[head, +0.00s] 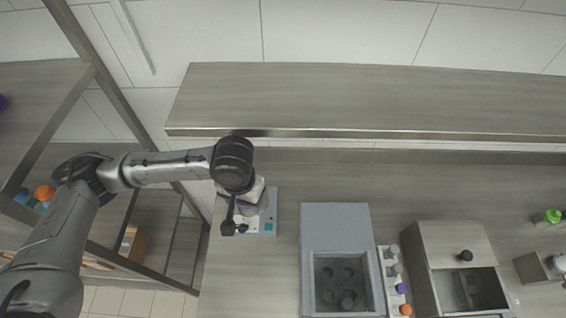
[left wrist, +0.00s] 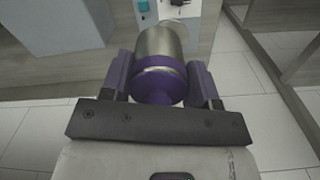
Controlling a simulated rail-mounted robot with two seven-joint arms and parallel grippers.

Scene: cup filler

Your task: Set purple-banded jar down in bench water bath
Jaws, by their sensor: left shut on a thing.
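A steel jar with a purple band (left wrist: 158,75) sits between the two purple fingers of my left gripper (left wrist: 161,78), which is shut on it. In the head view my left gripper (head: 238,222) hangs over the left end of the bench, in front of a pale device, and the arm largely hides the jar. The bench water bath, seemingly the grey box (head: 336,224) with a sunken well, stands to its right. The well has several round holes and a dark round shape. My right gripper is not in view.
A narrow rack (head: 383,258) with several capped items, one purple and one orange, stands right of the bath. Beyond it is a metal box (head: 450,240) with a black knob. A long shelf (head: 370,100) overhangs the back. Bare bench lies between device and bath.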

